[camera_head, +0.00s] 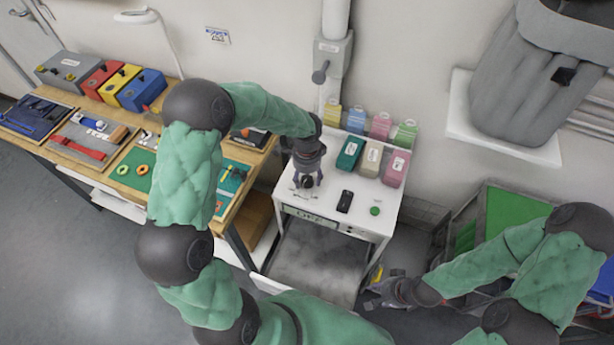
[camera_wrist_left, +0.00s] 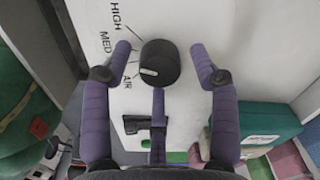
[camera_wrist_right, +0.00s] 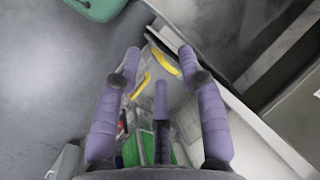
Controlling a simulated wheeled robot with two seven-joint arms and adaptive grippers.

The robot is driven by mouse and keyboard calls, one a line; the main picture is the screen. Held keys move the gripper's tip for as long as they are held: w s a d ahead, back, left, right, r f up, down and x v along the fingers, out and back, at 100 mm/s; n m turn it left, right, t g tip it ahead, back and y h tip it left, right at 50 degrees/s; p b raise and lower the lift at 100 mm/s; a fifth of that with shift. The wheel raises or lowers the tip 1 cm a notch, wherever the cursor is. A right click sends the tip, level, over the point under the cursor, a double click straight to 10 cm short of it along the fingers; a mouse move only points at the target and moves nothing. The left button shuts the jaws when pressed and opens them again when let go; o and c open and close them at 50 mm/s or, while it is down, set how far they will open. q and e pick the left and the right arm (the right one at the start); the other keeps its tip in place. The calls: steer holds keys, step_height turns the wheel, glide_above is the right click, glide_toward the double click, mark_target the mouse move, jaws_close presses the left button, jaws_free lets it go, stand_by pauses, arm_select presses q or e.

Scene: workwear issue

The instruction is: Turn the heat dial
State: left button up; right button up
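The heat dial (camera_wrist_left: 160,63) is a round black knob with a pale pointer mark on a white panel. In the left wrist view HIGH, MED and AIR are printed to its left, and the pale mark sits at its lower left, toward AIR. My left gripper (camera_wrist_left: 160,62) is open, with a finger on either side of the dial and visible gaps between. In the head view my left gripper (camera_head: 307,184) points down over the white cabinet top (camera_head: 325,200), and the dial is partly hidden beneath it. My right gripper (camera_wrist_right: 162,75) is open and empty, low beside the cabinet.
A black device (camera_head: 345,201) and a small green disc (camera_head: 375,211) lie right of my left gripper. Coloured boxes (camera_head: 371,159) stand behind. A wooden bench (camera_head: 236,208) with tools and trays is at left. A green-topped crate (camera_head: 508,208) is at right.

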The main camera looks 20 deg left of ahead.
mark_target(307, 179)
arm_select(q)
step_height(307, 179, up, 12)
stand_by(0.8)
stand_by(0.4)
